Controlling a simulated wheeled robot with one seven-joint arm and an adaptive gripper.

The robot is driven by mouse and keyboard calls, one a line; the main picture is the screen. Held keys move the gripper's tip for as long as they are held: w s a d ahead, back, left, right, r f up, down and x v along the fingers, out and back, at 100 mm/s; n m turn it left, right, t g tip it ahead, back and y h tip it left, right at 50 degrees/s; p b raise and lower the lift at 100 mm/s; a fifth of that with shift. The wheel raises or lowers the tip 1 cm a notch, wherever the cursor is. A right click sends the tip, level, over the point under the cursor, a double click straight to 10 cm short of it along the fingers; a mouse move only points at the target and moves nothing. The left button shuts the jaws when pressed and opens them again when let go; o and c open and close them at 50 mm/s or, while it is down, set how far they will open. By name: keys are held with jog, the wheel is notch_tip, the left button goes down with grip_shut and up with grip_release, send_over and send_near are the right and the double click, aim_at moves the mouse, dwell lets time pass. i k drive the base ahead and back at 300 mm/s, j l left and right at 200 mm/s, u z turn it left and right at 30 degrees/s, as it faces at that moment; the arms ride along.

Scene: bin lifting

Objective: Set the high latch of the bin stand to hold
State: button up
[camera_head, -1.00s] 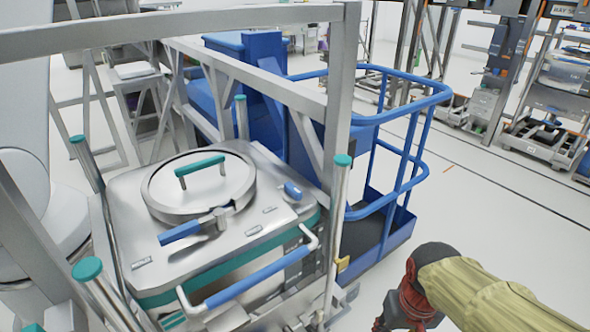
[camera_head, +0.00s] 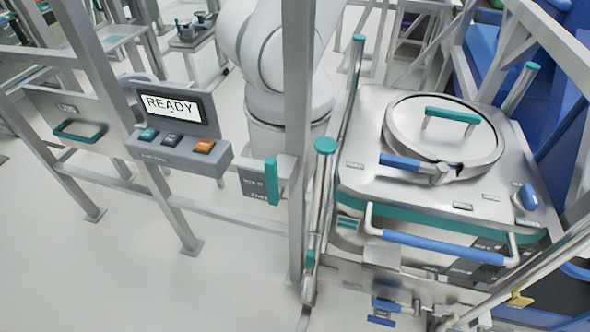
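The bin stand is a grey metal frame with an upright post (camera_head: 297,130) and round posts capped in teal (camera_head: 326,146). A silver bin (camera_head: 375,130) with a round lid (camera_head: 400,125) and a blue front bar (camera_head: 445,246) sits in it. A vertical teal handle (camera_head: 271,181) sits beside a small lettered plate (camera_head: 252,186) left of the post. A blue handle (camera_head: 383,306) sits low under the bin. I cannot tell which handle is the high latch or how it is set; the lettering is too small. My gripper is not in view.
A control box (camera_head: 178,145) with a READY screen (camera_head: 171,107) and several buttons is fixed to the frame rail. A teal drawer-like handle (camera_head: 80,131) is further left. White floor (camera_head: 100,270) is clear at the lower left. Blue equipment (camera_head: 570,110) stands at the right.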

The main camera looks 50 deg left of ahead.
aim_at(275, 191)
jog(key=u, duration=2.3)
